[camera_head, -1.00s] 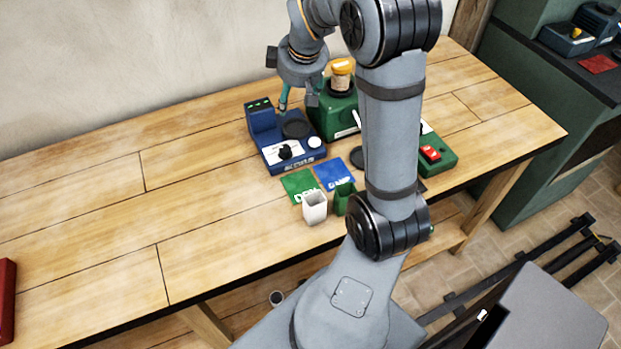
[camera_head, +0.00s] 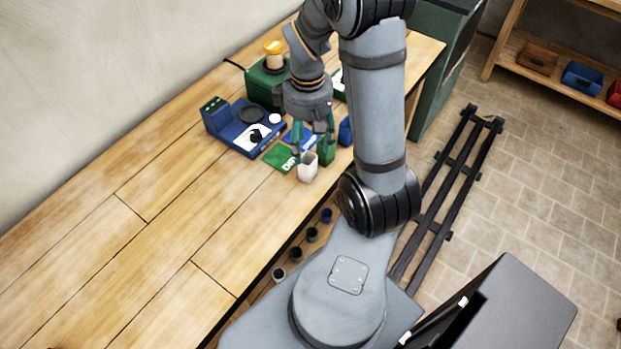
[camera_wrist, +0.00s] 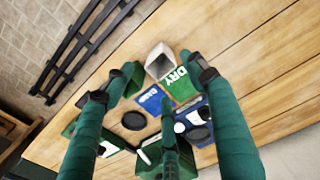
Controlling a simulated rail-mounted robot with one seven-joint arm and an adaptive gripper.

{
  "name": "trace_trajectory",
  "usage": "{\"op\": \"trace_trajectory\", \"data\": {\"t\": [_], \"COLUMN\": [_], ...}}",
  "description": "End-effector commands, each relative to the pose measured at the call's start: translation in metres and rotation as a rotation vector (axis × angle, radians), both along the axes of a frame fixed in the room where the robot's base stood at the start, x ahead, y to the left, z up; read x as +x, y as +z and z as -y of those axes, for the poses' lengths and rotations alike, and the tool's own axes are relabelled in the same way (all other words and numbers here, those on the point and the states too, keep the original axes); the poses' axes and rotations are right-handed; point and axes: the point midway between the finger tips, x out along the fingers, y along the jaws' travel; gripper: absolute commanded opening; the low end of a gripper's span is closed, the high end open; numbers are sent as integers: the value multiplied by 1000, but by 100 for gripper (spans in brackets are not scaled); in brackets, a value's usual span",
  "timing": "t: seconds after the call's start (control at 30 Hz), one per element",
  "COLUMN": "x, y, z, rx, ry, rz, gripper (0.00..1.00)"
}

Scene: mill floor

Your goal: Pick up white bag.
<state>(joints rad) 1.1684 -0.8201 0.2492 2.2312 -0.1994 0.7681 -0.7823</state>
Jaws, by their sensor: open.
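The white bag (camera_head: 307,169) is a small, open-topped upright container near the table's front edge. It also shows in the wrist view (camera_wrist: 161,60), its dark opening facing the camera, at the top centre. My gripper (camera_head: 312,148) hangs over the table just above and behind the white bag. In the wrist view, its green fingers (camera_wrist: 150,90) are spread wide with nothing held between them. The white bag lies beyond the fingertips there. Contact between a finger and the bag cannot be told.
A green bag (camera_head: 326,152) stands close beside the white one, with a blue one (camera_head: 345,132) further right. Behind are a green DRY card (camera_head: 279,157), a blue scale-like device (camera_head: 240,127) and a green machine (camera_head: 267,76). The table's left side is clear.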

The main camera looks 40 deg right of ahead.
Motion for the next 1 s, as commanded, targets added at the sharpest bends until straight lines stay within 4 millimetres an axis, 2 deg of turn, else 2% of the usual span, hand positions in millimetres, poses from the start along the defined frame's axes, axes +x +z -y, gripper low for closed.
{"op": "trace_trajectory", "data": {"t": [0.2,0.43,0.7,1.0], "x": [-2,-2,-3,-1], "y": [-35,-52,-88,-96], "z": [0,-2,-6,-6], "rx": [2,2,1,0], "ry": [0,1,-1,0], "rz": [-7,-5,-4,0], "gripper": [56,56,56,56]}}
